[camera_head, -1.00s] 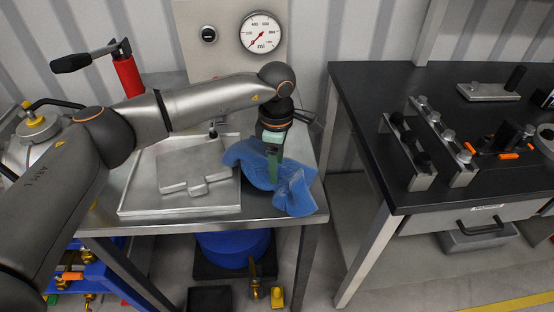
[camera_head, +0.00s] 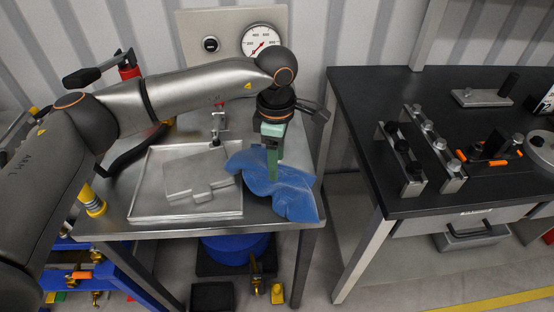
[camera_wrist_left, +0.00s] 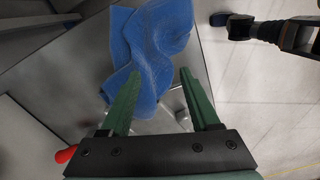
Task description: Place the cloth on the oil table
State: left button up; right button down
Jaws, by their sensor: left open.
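The blue cloth (camera_head: 284,190) lies crumpled on the right part of the steel oil table (camera_head: 262,222), beside the metal tray. Its lower right end reaches the table's right front edge. My left gripper (camera_head: 273,176) points down over the cloth. In the left wrist view its two green fingers (camera_wrist_left: 157,98) are spread apart, with the cloth (camera_wrist_left: 150,45) beyond and partly between them. I cannot tell whether a fingertip touches the cloth. The right gripper is in neither view.
A shallow metal tray (camera_head: 150,212) with a plate in it fills the table's left side. A round gauge (camera_head: 254,42) is on the panel behind. A black workbench (camera_head: 365,120) with metal fixtures stands to the right, across a gap. A blue container (camera_head: 235,247) sits below the table.

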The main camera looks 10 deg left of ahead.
pick_arm(q)
jog(key=shift+s+r, duration=0.35)
jog(key=shift+r, duration=0.55)
jog(key=shift+c, duration=0.8)
jog(key=shift+w+a+f, duration=0.1)
jog(key=shift+a, duration=0.15)
jog(key=shift+c, duration=0.8)
jog(key=a, duration=0.2)
jog(key=w+a, duration=0.1)
jog(key=a, duration=0.1)
jog(key=a+f, duration=0.1)
jog(key=a, duration=0.1)
jog(key=shift+w, duration=0.2)
jog(key=c, duration=0.6)
jog(key=shift+a+f, duration=0.25)
jog(key=shift+f, duration=0.7)
grip_shut()
jog(key=shift+w+f, duration=0.1)
jog(key=shift+f, duration=0.45)
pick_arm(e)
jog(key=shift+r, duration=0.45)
